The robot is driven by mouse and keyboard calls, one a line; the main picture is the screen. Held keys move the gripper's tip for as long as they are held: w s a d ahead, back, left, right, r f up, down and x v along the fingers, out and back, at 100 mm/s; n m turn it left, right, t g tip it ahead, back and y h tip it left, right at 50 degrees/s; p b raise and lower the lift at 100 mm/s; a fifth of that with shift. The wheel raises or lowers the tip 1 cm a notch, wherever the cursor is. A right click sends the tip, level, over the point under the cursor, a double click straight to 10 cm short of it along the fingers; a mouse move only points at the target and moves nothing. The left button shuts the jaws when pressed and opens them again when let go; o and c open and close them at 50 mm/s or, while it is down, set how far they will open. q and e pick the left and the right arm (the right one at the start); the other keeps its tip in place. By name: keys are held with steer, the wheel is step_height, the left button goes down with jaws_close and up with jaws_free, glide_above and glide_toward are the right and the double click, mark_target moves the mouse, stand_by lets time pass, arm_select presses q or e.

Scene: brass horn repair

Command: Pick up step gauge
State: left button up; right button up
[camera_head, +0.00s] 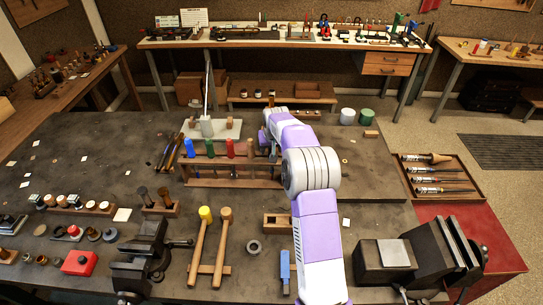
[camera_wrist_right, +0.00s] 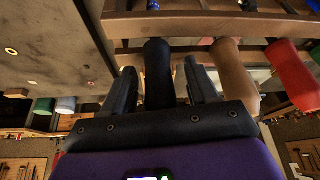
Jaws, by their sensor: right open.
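No object is plainly recognisable as the step gauge; I cannot tell which tool it is. My right gripper (camera_head: 271,150) is at the right end of a wooden tool rack (camera_head: 225,184). In the right wrist view its two dark fingers (camera_wrist_right: 160,68) are apart, one on each side of a black handle (camera_wrist_right: 158,85). I cannot tell whether they touch it. A tan wooden handle (camera_wrist_right: 235,75) is just right of the fingers, then a red handle (camera_wrist_right: 290,75). The head view shows blue, green (camera_head: 210,148), red and tan handles in the rack. My left gripper is out of view.
Behind the rack is a pale block with an upright rod (camera_head: 206,126). White and green jars (camera_head: 366,116) stand to the right. Two mallets (camera_head: 226,215), a vise (camera_head: 140,262) and a small wooden box (camera_head: 283,222) are in front.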

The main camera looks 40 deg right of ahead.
steer(key=shift+c, duration=0.4)
jaws_close()
steer(key=shift+r, duration=0.1)
